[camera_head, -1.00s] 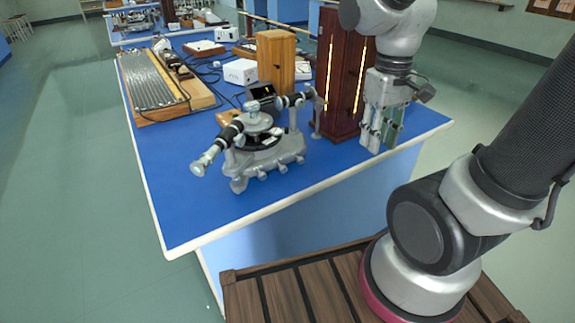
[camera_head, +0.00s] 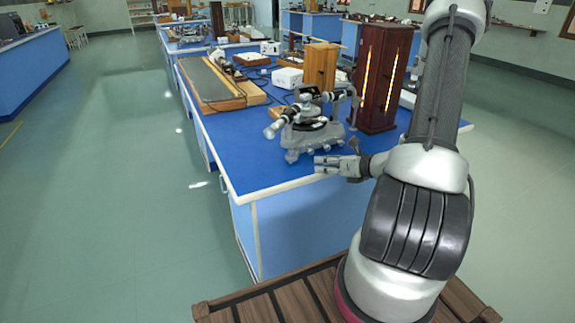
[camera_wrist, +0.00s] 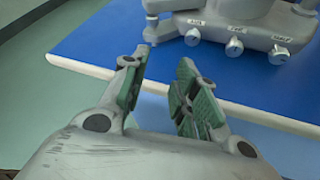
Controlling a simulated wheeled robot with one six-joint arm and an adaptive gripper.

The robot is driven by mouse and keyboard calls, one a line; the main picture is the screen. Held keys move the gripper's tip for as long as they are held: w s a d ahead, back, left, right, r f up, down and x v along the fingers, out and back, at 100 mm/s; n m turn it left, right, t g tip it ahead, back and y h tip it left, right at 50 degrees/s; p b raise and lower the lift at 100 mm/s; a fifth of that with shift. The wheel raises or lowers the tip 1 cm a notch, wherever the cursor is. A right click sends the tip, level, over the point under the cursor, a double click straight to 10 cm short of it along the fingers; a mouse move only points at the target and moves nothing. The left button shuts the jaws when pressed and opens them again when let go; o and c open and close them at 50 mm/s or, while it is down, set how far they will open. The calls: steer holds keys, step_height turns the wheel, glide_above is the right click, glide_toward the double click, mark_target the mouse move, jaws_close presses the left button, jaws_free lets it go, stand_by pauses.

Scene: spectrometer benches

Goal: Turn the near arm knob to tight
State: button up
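A grey spectrometer (camera_head: 303,133) stands on the blue bench near its front corner. In the wrist view its base (camera_wrist: 240,22) shows at the top, with several small round knobs (camera_wrist: 234,47) along its front side. Small labels sit above the knobs, too blurred to read surely. I cannot tell which knob is the near arm knob. My gripper (camera_head: 319,165) is at the bench's front edge, low and in front of the spectrometer, pointing left in the head view. In the wrist view its two green-padded fingers (camera_wrist: 160,68) are apart with nothing between them, short of the knobs and not touching them.
The blue bench top (camera_head: 237,160) is bare left of the spectrometer. A dark wooden cabinet with lit slits (camera_head: 380,80) stands right behind it. A lighter wooden box (camera_head: 320,65), a white box (camera_head: 287,77) and a long grooved board (camera_head: 208,82) lie farther back.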

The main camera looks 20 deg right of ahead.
mark_target(312, 151)
steer(key=w+d+m+h, duration=0.1)
steer(key=w+d+r+m+t+h, duration=0.1)
steer(key=w+m, duration=0.1)
steer(key=shift+w+d, duration=0.25)
steer(key=shift+d, duration=0.1)
steer(key=x, duration=0.7)
steer(key=shift+w, duration=0.2)
steer(key=shift+c, duration=0.3)
jaws_close()
